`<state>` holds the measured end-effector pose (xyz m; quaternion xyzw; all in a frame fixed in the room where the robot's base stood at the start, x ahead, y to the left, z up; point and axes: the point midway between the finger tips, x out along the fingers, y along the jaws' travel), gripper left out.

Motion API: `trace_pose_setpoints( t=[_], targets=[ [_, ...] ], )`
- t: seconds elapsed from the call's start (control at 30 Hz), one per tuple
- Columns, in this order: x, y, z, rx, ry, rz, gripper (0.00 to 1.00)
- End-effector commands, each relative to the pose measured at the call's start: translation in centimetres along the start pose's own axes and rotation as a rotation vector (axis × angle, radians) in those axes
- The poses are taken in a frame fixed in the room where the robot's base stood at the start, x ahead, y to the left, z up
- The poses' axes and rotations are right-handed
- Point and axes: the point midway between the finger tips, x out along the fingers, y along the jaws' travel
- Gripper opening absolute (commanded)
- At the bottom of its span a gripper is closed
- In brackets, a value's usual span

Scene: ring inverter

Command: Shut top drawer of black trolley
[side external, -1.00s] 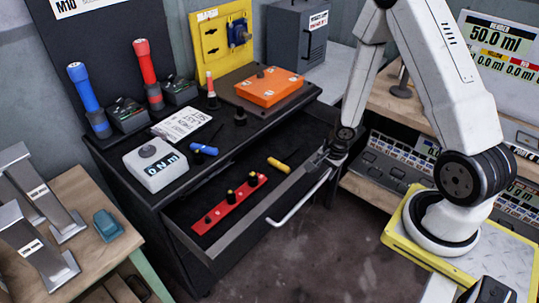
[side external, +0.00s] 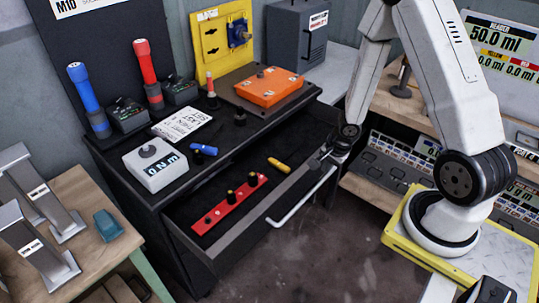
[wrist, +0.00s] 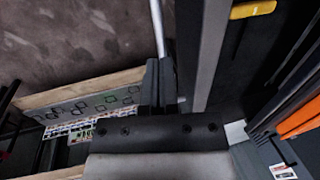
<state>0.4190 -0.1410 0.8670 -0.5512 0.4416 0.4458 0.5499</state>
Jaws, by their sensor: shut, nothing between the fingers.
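The black trolley (side external: 150,200) stands at centre left in the side view. Its top drawer (side external: 250,232) is pulled out, with a pale bar handle (side external: 301,197) along its front. In the drawer lie a red strip with black knobs (side external: 229,204) and a yellow cylinder (side external: 279,165). My gripper (side external: 322,158) is shut and empty, at the right end of the drawer front, close to the handle's end. In the wrist view the dark fingers (wrist: 157,77) are beside the handle (wrist: 159,30) and the drawer front (wrist: 205,50); whether they touch is unclear.
The trolley top carries an orange box (side external: 269,87), a grey knob box (side external: 155,164), a white card (side external: 182,124) and blue and red torches (side external: 145,70). A wooden bench (side external: 80,235) stands left. The floor (side external: 310,260) before the drawer is clear.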

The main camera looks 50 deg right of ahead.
Motion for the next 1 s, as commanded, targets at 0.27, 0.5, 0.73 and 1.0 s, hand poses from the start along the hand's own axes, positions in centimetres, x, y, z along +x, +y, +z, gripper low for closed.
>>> trace_pose_setpoints(
  t=[0.27,0.5,0.73,1.0],
  targets=[
    [0.6,0.1,-3.6,-0.018,0.009,-0.091,0.00],
    [0.8,0.7,-8.5,-0.052,0.085,-0.196,0.00],
    [0.7,2.3,-13.9,-0.090,0.220,-0.263,0.00],
    [0.2,4.7,-18.9,-0.131,0.378,-0.275,0.00]
  ],
)
